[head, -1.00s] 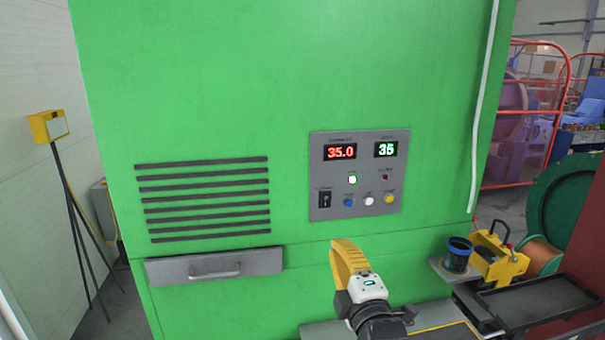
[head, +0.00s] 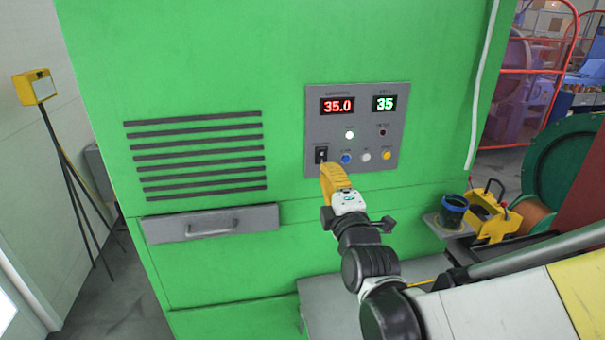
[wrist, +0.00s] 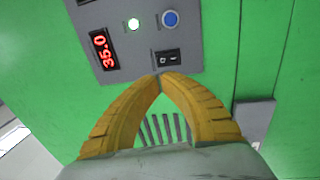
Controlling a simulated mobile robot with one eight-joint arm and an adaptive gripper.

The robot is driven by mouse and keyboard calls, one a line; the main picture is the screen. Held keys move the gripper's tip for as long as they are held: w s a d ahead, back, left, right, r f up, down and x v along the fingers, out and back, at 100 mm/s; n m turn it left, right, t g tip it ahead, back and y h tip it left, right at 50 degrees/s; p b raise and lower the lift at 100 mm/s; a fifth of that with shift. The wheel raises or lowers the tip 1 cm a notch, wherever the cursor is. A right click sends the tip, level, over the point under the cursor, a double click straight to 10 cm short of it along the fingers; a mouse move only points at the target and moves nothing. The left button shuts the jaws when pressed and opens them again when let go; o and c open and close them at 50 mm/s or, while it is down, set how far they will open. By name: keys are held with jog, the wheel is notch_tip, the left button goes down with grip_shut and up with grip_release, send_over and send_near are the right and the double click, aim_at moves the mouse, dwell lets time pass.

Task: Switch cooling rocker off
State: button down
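The cooling rocker (head: 321,154) is a small black switch at the lower left of the grey control panel (head: 395,115) on the green cabinet. In the wrist view the rocker (wrist: 168,59) lies just beyond the fingertips, with white marks on its face. My gripper (head: 325,168) has yellow fingers and points at the panel just below the rocker. In the wrist view the two fingertips of my gripper (wrist: 161,75) meet, with nothing between them. I cannot tell whether the tips touch the rocker. A green lamp (head: 349,134) is lit above the buttons.
A dark cup (head: 453,211) stands right.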

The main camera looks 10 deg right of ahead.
aim_at(317, 148)
jog(key=w, duration=0.4)
jog(key=w+b, duration=0.1)
jog(key=shift+w+r, duration=0.3)
jog(key=shift+w, duration=0.1)
jog(key=shift+w+r, duration=0.15)
jog(key=shift+w, duration=0.3)
jog(key=shift+w+r, duration=0.2)
jog(key=shift+w, duration=0.2)
